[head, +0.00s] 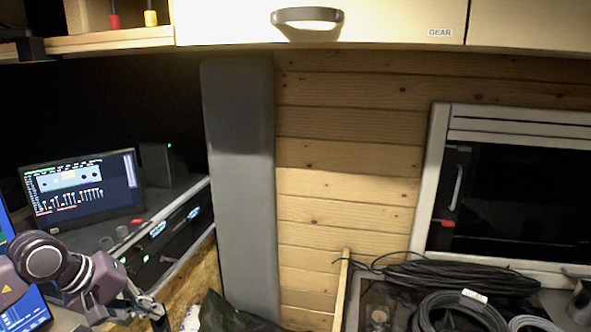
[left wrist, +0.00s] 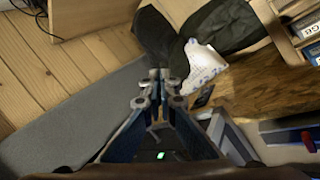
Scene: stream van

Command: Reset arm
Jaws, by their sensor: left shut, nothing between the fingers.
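My left arm comes in at the lower left of the head view, and its gripper (head: 150,308) is near the bottom edge, in front of the wooden side of the equipment desk. In the left wrist view the left gripper (left wrist: 160,80) points ahead with its fingertips together and nothing between them. Beyond the fingertips lie a dark cloth or bag (left wrist: 165,45) and a crumpled white sheet (left wrist: 204,62). My right gripper does not show in either view.
A monitor (head: 82,188) stands on the rack desk at left. A grey padded panel (head: 240,180) stands against the plank wall. Coiled black cables (head: 460,312) lie at lower right below an oven-like window unit (head: 520,190). A GEAR cabinet (head: 390,20) hangs overhead.

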